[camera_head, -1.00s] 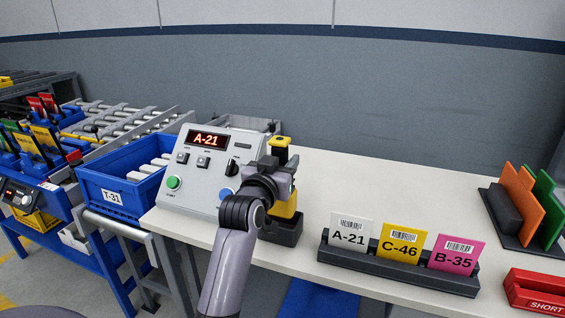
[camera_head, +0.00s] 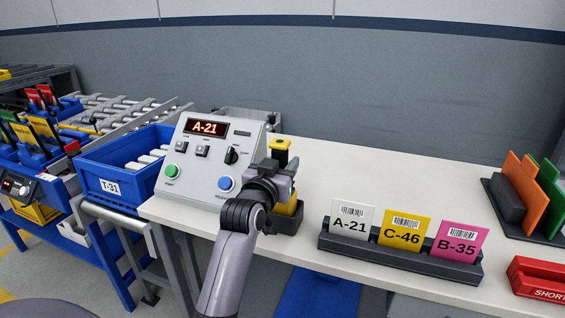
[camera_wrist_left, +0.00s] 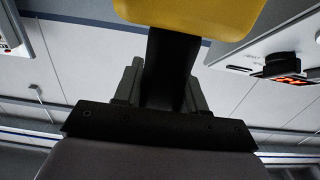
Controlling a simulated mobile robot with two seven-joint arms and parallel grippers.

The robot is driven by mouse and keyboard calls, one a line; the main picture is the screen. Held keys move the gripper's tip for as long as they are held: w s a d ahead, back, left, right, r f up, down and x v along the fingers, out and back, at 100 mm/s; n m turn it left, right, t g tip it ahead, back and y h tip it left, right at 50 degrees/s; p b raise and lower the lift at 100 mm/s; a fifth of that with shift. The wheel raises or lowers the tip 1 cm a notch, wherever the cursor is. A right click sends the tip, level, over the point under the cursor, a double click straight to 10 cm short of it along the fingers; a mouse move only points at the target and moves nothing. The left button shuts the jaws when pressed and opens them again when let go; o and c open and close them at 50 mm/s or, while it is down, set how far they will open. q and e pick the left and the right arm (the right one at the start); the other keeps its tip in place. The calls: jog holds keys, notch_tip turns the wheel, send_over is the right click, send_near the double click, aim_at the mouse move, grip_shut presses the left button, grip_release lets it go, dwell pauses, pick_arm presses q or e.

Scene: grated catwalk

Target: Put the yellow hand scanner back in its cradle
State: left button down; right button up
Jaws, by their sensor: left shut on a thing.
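The wrist view shows the scanner's dark grip between the fingers (camera_wrist_left: 160,95), with a yellow end (camera_wrist_left: 190,15) beyond. The cradle (camera_head: 286,224) is a dark block on the table right of the console. The scanner's lower yellow part overlaps the cradle's top; my gripper hides part of both, so I cannot tell if it is fully seated. My right gripper is not in view.
The grey console (camera_head: 215,160) reading A-21 stands just left of my gripper. A dark card rack (camera_head: 400,259) with three cards is to the right. A blue tote (camera_head: 112,170) is at left. The white table (camera_head: 390,175) is clear behind the rack.

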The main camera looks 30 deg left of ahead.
aim_at(282, 139)
pick_arm(q)
jog(key=shift+f+b, duration=0.5)
jog(key=shift+f, duration=0.5)
jog(key=shift+c, duration=0.8)
grip_release()
notch_tip(282, 139, up, 8)
jog(key=p, duration=0.8)
jog(key=shift+s, duration=0.1)
